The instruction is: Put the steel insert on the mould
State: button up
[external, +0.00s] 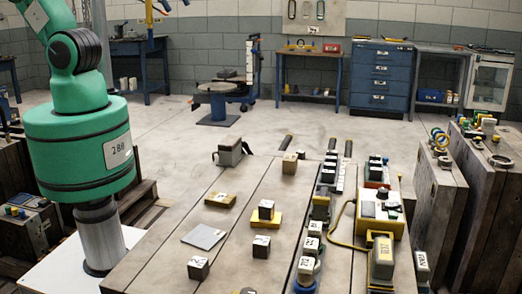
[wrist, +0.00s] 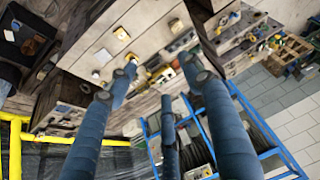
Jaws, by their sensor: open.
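My gripper (wrist: 158,84) shows in the wrist view as long dark blue fingers, spread apart with nothing between them. The work table lies beyond the fingertips, well away from them. In the external view a thin grey metal plate (external: 205,237) lies flat on the table; I cannot tell if it is the steel insert. Dark labelled cubes (external: 198,268) and (external: 261,246) stand near it. Another dark cube (external: 266,209) sits on a yellow block (external: 266,221). A second yellow block (external: 220,200) lies to the left. Which thing is the mould is not clear.
A yellow control box (external: 381,212) with a cable and several labelled items crowd the right side. Bare board shows between the pieces. Wooden crates (external: 437,205) stand at the right.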

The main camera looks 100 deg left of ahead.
jog(key=s+d+m, duration=0.1)
jog(key=s+d, duration=0.2)
jog(key=s, duration=0.3)
jog(key=shift+f+h, duration=0.15)
jog(key=shift+h, duration=0.25)
